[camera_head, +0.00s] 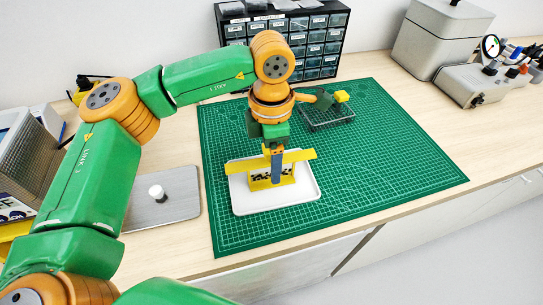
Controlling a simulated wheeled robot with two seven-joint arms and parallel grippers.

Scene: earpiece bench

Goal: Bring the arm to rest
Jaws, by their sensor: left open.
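My left arm comes in from the left and bends down over the green cutting mat (400,150). Its left gripper (276,180) points down over the white tray (300,198), and I take it as open. A yellow piece with dark marks (258,184) shows at the gripper, low over the tray. I cannot tell whether it touches the tray or is part of the gripper. The gap between the fingertips is hard to make out. My right gripper is not in view.
A drawer cabinet (325,48) and grey machines (440,40) stand behind. The mat's right side is clear.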

